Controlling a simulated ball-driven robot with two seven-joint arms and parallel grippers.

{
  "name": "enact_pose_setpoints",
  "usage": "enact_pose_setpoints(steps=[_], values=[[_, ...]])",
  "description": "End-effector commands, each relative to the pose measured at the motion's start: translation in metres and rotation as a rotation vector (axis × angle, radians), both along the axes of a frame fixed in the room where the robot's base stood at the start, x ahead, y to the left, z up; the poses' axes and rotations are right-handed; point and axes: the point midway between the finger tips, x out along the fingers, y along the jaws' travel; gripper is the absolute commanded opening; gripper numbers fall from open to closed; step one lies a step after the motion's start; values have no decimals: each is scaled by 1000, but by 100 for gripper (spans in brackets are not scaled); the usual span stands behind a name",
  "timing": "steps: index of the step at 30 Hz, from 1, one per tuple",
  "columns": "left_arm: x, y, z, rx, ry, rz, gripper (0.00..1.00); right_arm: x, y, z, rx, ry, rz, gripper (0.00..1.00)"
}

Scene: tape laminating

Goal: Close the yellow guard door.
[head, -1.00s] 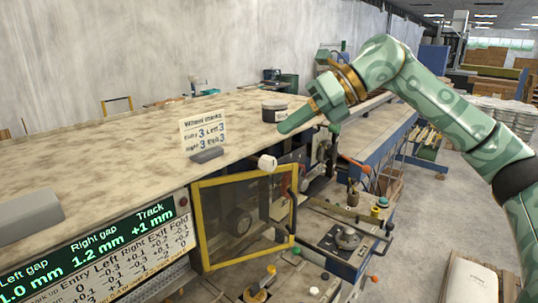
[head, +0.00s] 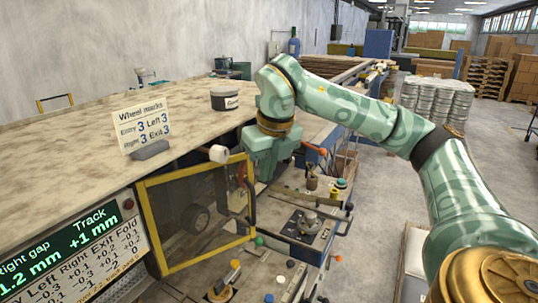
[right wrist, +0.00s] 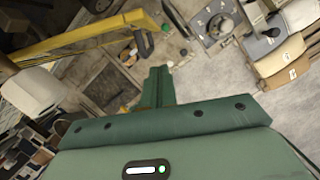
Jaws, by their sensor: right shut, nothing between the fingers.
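The yellow guard door (head: 148,228) is a yellow frame with a see-through panel, on the machine front below the worktop. It stands swung out at an angle from the front, its free edge to the right with a dark handle (head: 252,195). My right gripper (head: 264,178) points down just beyond and right of the free edge's top corner. I cannot tell whether it touches the door. In the right wrist view, its fingers (right wrist: 158,84) are shut and empty, and the yellow frame (right wrist: 85,38) lies to their upper left. My left gripper is not in view.
The worktop (head: 75,165) carries a wheel marks sign (head: 143,128) and a dark tub (head: 224,99). A white roller end (head: 219,154) sticks out above the door. Machine parts with knobs and levers (head: 310,222) lie right of the door. A display panel (head: 70,245) is at left.

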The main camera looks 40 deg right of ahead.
Motion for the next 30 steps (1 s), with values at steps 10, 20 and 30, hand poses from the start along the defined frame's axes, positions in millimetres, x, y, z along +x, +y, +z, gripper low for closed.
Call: enact_pose_setpoints(steps=[10, 20, 30], values=[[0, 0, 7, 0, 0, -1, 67, 37, -8, -8, 2, 0, 0, 0], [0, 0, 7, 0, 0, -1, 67, 41, -9, -9, 2, 0, 1, 0], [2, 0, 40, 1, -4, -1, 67, 67, -14, -3, 2, 2, 105, 0]])
